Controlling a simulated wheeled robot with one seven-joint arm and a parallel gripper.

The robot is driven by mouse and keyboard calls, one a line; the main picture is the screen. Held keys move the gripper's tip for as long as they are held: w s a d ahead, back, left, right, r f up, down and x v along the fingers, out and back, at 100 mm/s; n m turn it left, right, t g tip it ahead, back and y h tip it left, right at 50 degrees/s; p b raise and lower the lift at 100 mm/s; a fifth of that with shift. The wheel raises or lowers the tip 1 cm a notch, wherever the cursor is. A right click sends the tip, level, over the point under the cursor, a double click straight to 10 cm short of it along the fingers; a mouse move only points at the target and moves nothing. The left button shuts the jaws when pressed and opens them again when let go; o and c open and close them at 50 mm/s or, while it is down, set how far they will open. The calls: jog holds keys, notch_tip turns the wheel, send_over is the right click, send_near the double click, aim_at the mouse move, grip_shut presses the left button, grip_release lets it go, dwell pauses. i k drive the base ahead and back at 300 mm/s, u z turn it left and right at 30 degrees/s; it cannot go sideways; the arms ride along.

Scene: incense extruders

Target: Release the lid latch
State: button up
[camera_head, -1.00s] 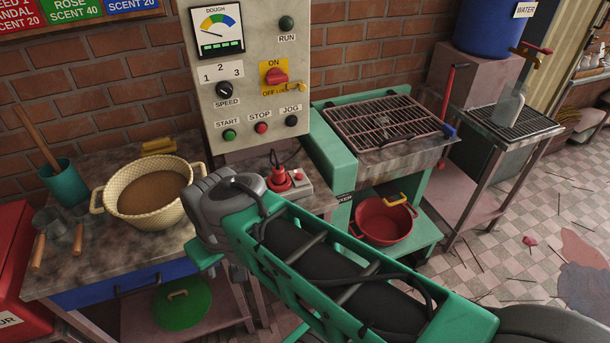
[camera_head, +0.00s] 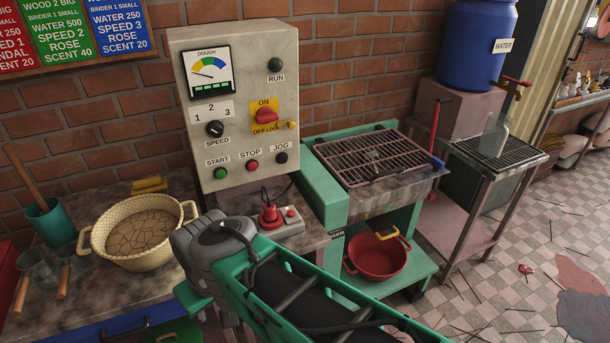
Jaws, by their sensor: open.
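The wire-grille lid (camera_head: 375,157) lies flat and closed over the trough of the green machine (camera_head: 325,185). An upright red lever (camera_head: 435,128) stands at the lid's right side, with a blue grip (camera_head: 437,162) beside it. I cannot tell which of these is the latch. My gripper (camera_head: 222,312) is at the end of my arm in the lower middle, left of the machine and well apart from the lid. It is open with nothing seen in it; its fingertips are mostly hidden behind my arm.
A cream basin (camera_head: 138,235) sits on the left bench. A red pot (camera_head: 377,258) stands under the trough. A wire-topped stand (camera_head: 505,150) with a bottle is close on the right.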

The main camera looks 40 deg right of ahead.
aim_at(437, 165)
jog(key=z, duration=3.1)
jog(key=i, duration=1.9)
jog(key=u, duration=3.05)
